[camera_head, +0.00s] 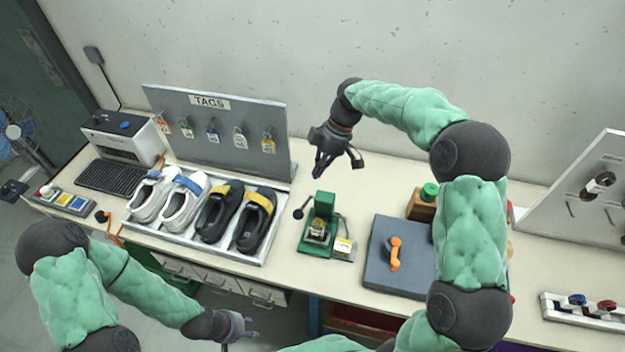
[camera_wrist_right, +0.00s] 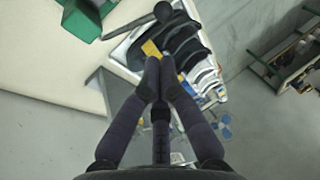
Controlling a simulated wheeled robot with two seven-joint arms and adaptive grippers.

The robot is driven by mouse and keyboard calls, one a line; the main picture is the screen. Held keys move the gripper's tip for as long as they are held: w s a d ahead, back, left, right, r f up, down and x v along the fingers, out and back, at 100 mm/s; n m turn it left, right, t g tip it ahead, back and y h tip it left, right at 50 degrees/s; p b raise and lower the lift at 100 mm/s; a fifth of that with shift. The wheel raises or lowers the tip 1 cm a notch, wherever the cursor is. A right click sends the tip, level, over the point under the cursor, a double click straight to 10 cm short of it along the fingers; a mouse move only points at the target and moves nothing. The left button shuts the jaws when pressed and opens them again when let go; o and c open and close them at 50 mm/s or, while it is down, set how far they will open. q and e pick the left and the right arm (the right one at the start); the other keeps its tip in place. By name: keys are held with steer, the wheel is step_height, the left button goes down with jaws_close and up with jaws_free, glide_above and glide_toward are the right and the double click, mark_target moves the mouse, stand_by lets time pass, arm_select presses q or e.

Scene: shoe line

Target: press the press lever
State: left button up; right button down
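The green press (camera_head: 318,232) stands on the table between the shoe tray and a grey board. Its lever ends in a black knob (camera_head: 298,213) on the left side. In the right wrist view the knob (camera_wrist_right: 162,11) and part of the green press (camera_wrist_right: 84,18) show at the top, ahead of the fingers. My left gripper (camera_head: 240,335) is low, in front of the table edge, with fingers apart and empty, far from the press.
A tray (camera_head: 190,236) of white and black shoes lies left of the press. A TAGS board (camera_head: 220,130) stands behind it. A grey board (camera_head: 385,275) with an orange handle (camera_head: 395,253) lies to the right. A wooden block with a green top (camera_head: 428,192) stands near my right arm.

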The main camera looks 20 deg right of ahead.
mark_target(301, 211)
steer(key=x, duration=1.2)
steer(key=shift+a+f+p, duration=0.15)
steer(key=shift+f+p, duration=0.15)
steer(key=shift+p, duration=0.1)
steer(key=shift+s+f, duration=0.1)
steer(key=shift+s, duration=0.05)
steer(key=shift+s+a+f+t+h+b, duration=0.2)
steer(key=shift+s+f+b, duration=0.1)
steer(key=shift+b, duration=0.25)
steer(key=shift+s+a+f+t+h+b, duration=0.1)
steer(key=shift+s+a+f+t+b, duration=0.1)
steer(key=shift+f+b, duration=0.25)
steer(key=s+a+f+t+b, duration=0.1)
steer(key=s+a+f+b, duration=0.1)
steer(key=s+f+b, duration=0.2)
step_height(301, 211, down, 4)
steer(key=shift+a+r+n+h+b, duration=0.1)
steer(key=shift+a+n+h+b, duration=0.2)
steer(key=shift+b, duration=0.95)
